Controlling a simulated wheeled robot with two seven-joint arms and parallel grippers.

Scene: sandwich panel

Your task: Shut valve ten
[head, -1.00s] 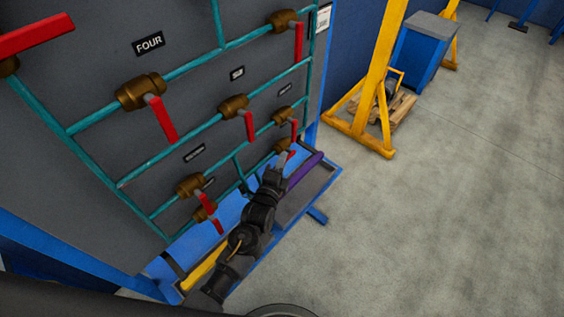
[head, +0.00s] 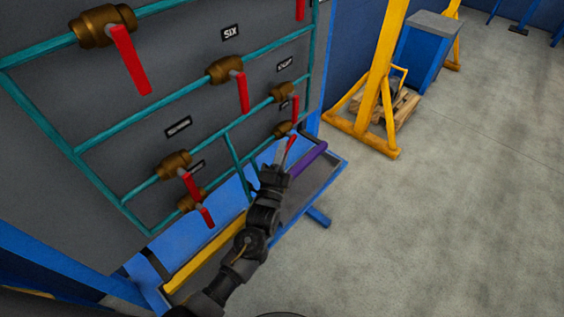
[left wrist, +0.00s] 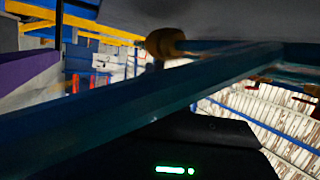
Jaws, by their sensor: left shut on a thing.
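The grey panel (head: 60,190) carries several brass valves with red levers on teal pipes. The lowest valve at its right side (head: 283,130) has a red lever (head: 290,146) angled down and left. No readable number shows beside it, so I cannot confirm that it is valve ten. My left gripper (head: 281,155) is at this lever and shut on it; its fingers partly hide the contact. In the left wrist view a brass valve body (left wrist: 163,43) shows beyond a teal pipe (left wrist: 130,105), but the lever cannot be made out. My right gripper is not in view.
A neighbouring valve (head: 282,93) sits just above, and a valve labelled SIX (head: 225,70) is up left. A purple bar (head: 308,158) and a yellow bar (head: 205,255) run along the blue base frame.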

